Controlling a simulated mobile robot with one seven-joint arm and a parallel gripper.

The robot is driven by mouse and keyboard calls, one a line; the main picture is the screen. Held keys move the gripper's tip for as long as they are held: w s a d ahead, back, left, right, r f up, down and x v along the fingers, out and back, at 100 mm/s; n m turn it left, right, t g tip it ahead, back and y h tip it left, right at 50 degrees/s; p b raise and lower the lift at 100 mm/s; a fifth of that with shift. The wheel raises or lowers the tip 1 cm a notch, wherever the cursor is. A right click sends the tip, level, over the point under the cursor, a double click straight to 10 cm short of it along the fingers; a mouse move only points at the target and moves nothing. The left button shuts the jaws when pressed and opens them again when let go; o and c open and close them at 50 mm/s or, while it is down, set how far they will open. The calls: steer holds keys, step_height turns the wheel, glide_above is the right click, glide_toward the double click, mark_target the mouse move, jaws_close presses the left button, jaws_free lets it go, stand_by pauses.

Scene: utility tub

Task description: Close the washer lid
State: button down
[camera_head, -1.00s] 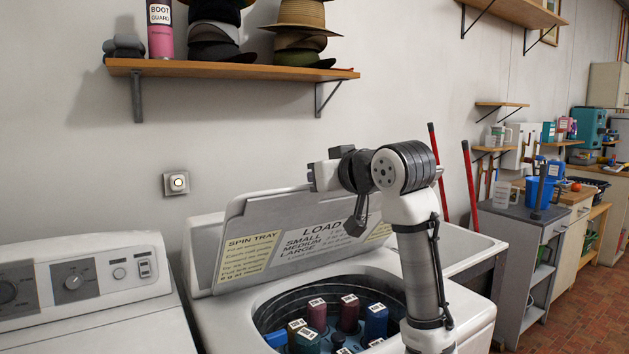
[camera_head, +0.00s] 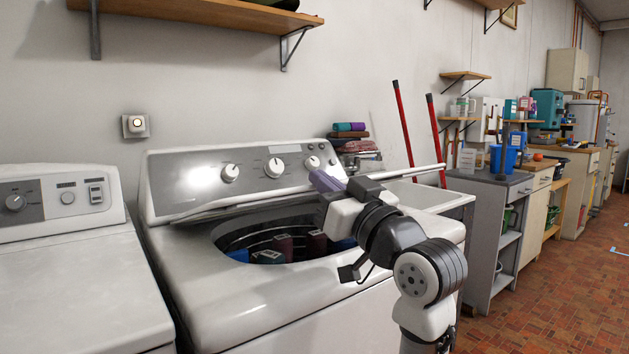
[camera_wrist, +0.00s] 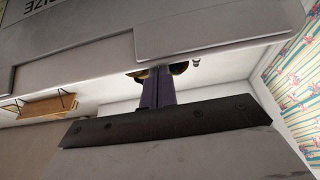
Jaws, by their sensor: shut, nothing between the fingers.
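The washer lid (camera_head: 265,199) is part-way down in the head view, seen almost edge-on as a thin pale plate above the tub opening (camera_head: 232,236). Its printed face fills the top of the wrist view (camera_wrist: 80,40). My gripper (camera_head: 325,181) is at the middle of the lid's line, its purple fingers shut and empty, pointing up and left toward the control panel. In the wrist view the fingers (camera_wrist: 157,88) reach up to the lid's edge. I cannot tell whether they touch it. Several dark containers (camera_head: 285,247) sit inside the tub.
The washer's control panel (camera_head: 230,177) with knobs stands behind the lid. A second white machine (camera_head: 70,270) is at left. A wall shelf (camera_head: 200,18) hangs above. Folded cloths (camera_head: 350,135), red poles (camera_head: 403,120) and a grey cabinet (camera_head: 490,210) are to the right.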

step_height(320, 180, down, 10)
steer(key=s+d+t+y+b, duration=0.1)
steer(key=t+b, duration=0.1)
steer(key=b, duration=0.6)
steer(key=shift+s+r+y, duration=0.15)
steer(key=shift+s+y, duration=0.15)
steer(key=shift+s, duration=0.05)
steer(key=shift+d, duration=0.1)
step_height(320, 180, up, 5)
steer(key=p, duration=0.4)
steer(key=f+v, duration=0.1)
steer(key=v, duration=0.9)
steer(key=w+d+r+g+h+p, duration=0.2)
steer(key=w+d+r+g+p, duration=0.3)
steer(key=p, duration=1.5)
steer(key=w+a+r+t+p, duration=0.1)
steer(key=w+a+t+p, duration=0.1)
steer(key=w+a+p, duration=0.3)
steer(key=shift+w+d+f+b, duration=0.15)
steer(key=shift+f+b, duration=0.2)
steer(key=shift+f, duration=0.3)
steer(key=shift+w+d+f+b, duration=0.1)
steer(key=shift+f+b, duration=0.25)
steer(key=shift+f, duration=0.25)
steer(key=shift+w+d+f+b, duration=0.15)
steer(key=shift+f+b, duration=0.2)
steer(key=shift+f, duration=0.3)
